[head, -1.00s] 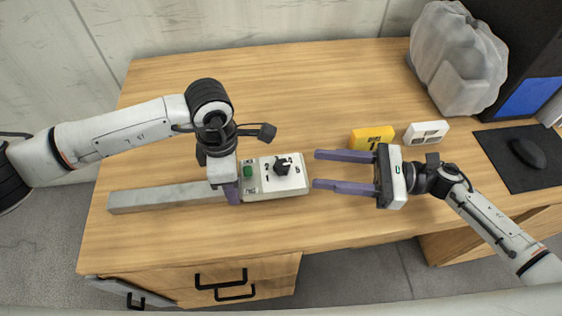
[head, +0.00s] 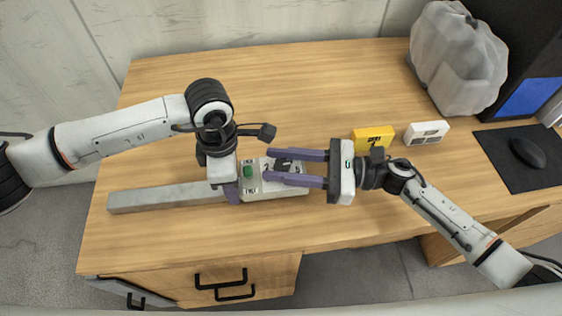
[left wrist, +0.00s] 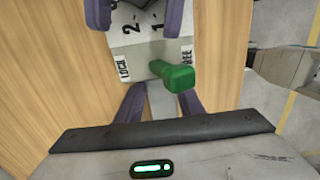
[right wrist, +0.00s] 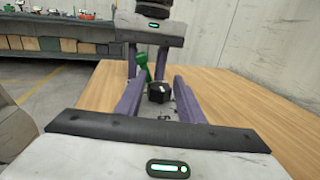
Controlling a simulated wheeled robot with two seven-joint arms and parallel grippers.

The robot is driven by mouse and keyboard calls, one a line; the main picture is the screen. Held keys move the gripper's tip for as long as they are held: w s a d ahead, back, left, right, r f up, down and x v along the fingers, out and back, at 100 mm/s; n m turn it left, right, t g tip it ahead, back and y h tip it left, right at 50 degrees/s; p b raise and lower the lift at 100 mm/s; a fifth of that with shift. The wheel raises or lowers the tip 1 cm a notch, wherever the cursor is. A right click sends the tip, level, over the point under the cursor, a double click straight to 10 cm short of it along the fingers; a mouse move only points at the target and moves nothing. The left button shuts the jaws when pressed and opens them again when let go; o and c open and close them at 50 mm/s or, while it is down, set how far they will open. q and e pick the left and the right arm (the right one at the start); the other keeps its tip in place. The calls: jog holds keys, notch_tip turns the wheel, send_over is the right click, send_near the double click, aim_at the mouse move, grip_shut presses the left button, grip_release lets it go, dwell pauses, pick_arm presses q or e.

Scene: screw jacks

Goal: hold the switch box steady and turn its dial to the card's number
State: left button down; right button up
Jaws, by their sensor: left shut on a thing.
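The pale switch box (head: 292,193) lies on the desk at the end of a grey bar. In the right wrist view the black dial (right wrist: 158,92) stands between those fingers, with gaps visible. The dial's setting is unclear. The yellow card (head: 374,137) stands behind my right arm, its dark number too small to read surely.
The grey bar (head: 160,198) runs left from the box. A white block (head: 427,132) stands right of the card. A bagged object (head: 458,60), a dark mat (head: 510,165) and a mouse (head: 528,152) are at the right. The desk's back middle is clear.

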aim_at(281, 165)
jog(key=c, duration=0.7)
jog(key=shift+w+n+g, duration=0.1)
jog(key=shift+n+g, duration=0.8)
jog(key=shift+g, duration=0.5)
jog(key=shift+n+g, duration=1.5)
jog(key=shift+g, duration=0.8)
jog(key=o, duration=1.1)
notch_tip(281, 165, up, 10)
